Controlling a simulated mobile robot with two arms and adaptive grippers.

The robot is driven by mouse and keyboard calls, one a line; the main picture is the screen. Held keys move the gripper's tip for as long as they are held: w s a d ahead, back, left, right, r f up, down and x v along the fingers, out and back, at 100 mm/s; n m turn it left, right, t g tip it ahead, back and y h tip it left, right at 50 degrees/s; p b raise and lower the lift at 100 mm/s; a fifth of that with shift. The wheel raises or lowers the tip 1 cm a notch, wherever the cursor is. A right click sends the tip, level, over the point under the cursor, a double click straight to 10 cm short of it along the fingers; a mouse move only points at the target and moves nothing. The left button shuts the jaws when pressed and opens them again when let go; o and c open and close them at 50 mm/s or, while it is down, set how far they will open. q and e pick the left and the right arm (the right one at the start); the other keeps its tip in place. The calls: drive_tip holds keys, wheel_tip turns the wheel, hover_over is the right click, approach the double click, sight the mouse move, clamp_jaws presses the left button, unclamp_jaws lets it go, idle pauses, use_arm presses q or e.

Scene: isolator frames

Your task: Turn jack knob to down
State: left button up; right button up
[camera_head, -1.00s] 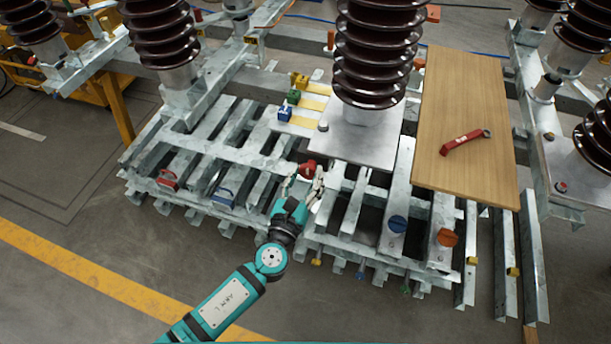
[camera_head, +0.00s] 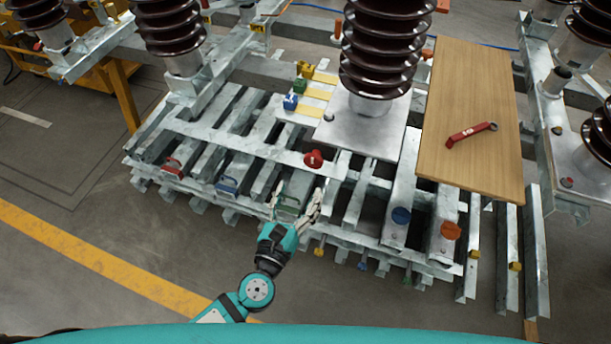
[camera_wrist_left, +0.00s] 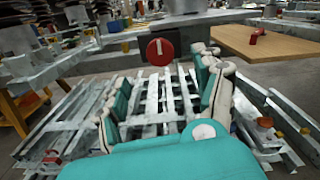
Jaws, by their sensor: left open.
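A round red knob (camera_head: 314,159) stands on the metal frame in front of the big insulator's base plate. In the left wrist view the red knob (camera_wrist_left: 160,52) faces me with a short, roughly upright white mark. I take it for the jack knob, but no label shows. My left gripper (camera_head: 298,204) is open and empty, short of the knob and apart from it. In the left wrist view its fingers (camera_wrist_left: 160,100) are spread wide, with the knob beyond them, near the middle. My right gripper is not in view.
A blue knob (camera_head: 400,216) and an orange knob (camera_head: 450,231) sit on the frame to the right. A red handle (camera_head: 173,167) and a blue handle (camera_head: 227,185) are at left. A wooden board (camera_head: 480,85) holds a red wrench (camera_head: 471,135). Tall brown insulators (camera_head: 383,50) stand behind.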

use_arm(q)
drive_tip(key=shift+v, duration=1.75)
drive_tip(key=s+a+f+n+g+y, duration=0.25)
drive_tip(key=a+f+n, duration=0.2)
drive_tip(key=f, duration=0.55)
drive_tip(key=s+a+f+n+g+y, duration=0.1)
drive_tip(key=a+f+n+g, duration=0.3)
drive_tip(key=f, duration=0.5)
drive_tip(key=s+a+f+n+g+y, duration=0.15)
drive_tip(key=a+f+n, duration=0.35)
drive_tip(key=f, duration=0.5)
drive_tip(key=s+a+f+n+g, duration=0.2)
drive_tip(key=s+f+n, duration=0.4)
drive_tip(key=s, duration=0.3)
drive_tip(key=s+a+f+n+g, duration=0.2)
drive_tip(key=s+f+n, duration=0.3)
drive_tip(key=s+n, duration=0.3)
drive_tip(key=s+a+f+n+g, duration=0.1)
drive_tip(key=s+f+n+g, duration=0.3)
drive_tip(key=s, duration=0.6)
wheel_tip(320, 180, down, 3)
drive_tip(key=n, duration=0.3)
drive_tip(key=shift+s+a+r+n+y, duration=0.2)
drive_tip(key=shift+s+a+n+y, duration=0.1)
drive_tip(key=shift+a+n, duration=0.1)
